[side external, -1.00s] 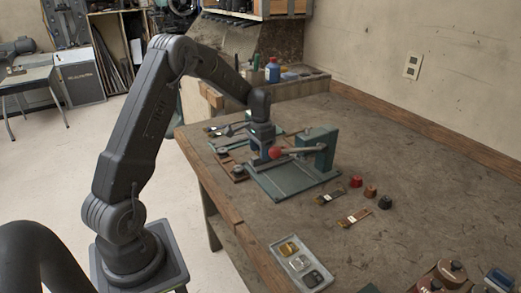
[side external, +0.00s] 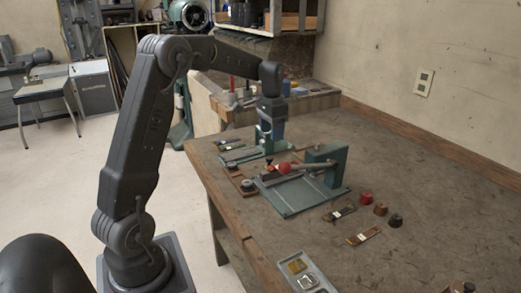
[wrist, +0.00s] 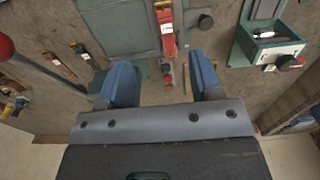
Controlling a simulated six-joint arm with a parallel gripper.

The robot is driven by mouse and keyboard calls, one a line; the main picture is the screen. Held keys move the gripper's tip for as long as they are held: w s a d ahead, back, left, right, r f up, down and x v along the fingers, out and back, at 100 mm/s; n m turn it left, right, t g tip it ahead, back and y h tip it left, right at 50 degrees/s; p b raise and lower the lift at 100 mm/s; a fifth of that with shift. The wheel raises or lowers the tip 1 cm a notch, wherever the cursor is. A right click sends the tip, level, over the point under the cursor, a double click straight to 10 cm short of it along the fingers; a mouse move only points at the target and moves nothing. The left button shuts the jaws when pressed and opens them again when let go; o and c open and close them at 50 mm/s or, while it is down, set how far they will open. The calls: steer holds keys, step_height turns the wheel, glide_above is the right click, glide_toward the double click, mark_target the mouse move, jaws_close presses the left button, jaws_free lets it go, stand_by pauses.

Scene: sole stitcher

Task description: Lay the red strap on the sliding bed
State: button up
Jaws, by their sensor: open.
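In the wrist view, a narrow red strap (wrist: 169,47) with a pale label and a tan end lies beyond and between my fingers, beside a teal plate (wrist: 118,28). The surface directly under the strap is mostly covered, so I cannot tell how it sits on the sliding bed. My gripper (wrist: 163,78) is open, its blue fingers apart with nothing between their tips. In the side view my gripper (side external: 269,138) points down above the bench's far-left part; the red strap cannot be made out there.
A teal stitcher base (side external: 302,197) with a red-ball lever (side external: 284,169) stands just in front of my gripper. Loose straps (side external: 364,236), small coloured knobs (side external: 380,209) and a grey tray (side external: 290,262) lie nearer. The bench's right side is largely clear.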

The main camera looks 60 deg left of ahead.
steer(key=s+d+r+t, duration=0.1)
steer(key=s+d+r, duration=0.45)
steer(key=d, duration=0.45)
steer(key=s+d+t, duration=0.4)
steer(key=s+d, duration=1)
steer(key=s, duration=0.3)
steer(key=shift+s+d, duration=0.25)
steer(key=shift+d, duration=0.1)
